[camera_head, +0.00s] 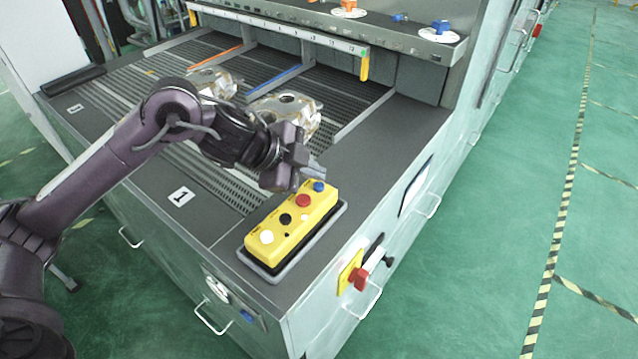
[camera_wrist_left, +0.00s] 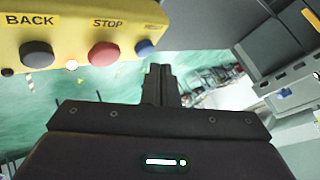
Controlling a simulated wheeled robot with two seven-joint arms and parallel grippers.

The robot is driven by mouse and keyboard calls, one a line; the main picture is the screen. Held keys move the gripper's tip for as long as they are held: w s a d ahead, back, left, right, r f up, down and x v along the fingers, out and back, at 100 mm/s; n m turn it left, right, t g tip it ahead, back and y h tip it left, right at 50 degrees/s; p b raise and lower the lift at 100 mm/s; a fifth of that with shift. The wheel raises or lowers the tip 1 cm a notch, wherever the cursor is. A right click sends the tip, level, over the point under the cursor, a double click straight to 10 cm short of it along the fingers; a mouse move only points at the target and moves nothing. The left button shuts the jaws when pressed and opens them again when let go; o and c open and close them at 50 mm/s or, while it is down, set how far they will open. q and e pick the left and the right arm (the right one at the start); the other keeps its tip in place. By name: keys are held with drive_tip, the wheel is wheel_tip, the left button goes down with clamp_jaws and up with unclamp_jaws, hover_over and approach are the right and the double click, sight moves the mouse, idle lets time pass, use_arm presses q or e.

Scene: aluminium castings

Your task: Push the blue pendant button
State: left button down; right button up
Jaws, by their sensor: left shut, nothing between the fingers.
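The yellow pendant (camera_head: 290,228) lies on a grey tray at the front right corner of the machine table. Its blue button (camera_head: 319,186) is at the far end, beside the red button (camera_head: 303,200). In the left wrist view the blue button (camera_wrist_left: 145,47) sits at the right end of the pendant, right of the red STOP button (camera_wrist_left: 103,54). My left gripper (camera_head: 318,172) is shut and empty, just behind and above the blue button in the head view. In the left wrist view its fingers (camera_wrist_left: 159,70) show below and right of the button, apart from it in the picture. My right gripper is out of view.
Metal castings (camera_head: 290,108) stand on the slatted table behind my left gripper. A red and yellow switch (camera_head: 355,272) sticks out of the machine's side. A ledge with a blue knob (camera_head: 440,27) runs above the back. The green floor at right is clear.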

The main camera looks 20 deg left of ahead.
use_arm(q)
drive_tip(key=shift+f, duration=0.1)
drive_tip(key=shift+f, duration=0.3)
drive_tip(key=shift+f+b, duration=0.45)
idle(0.8)
drive_tip(key=shift+r+p, duration=0.9)
drive_tip(key=shift+p, duration=0.05)
wheel_tip(320, 180, up, 5)
drive_tip(key=p, duration=0.5)
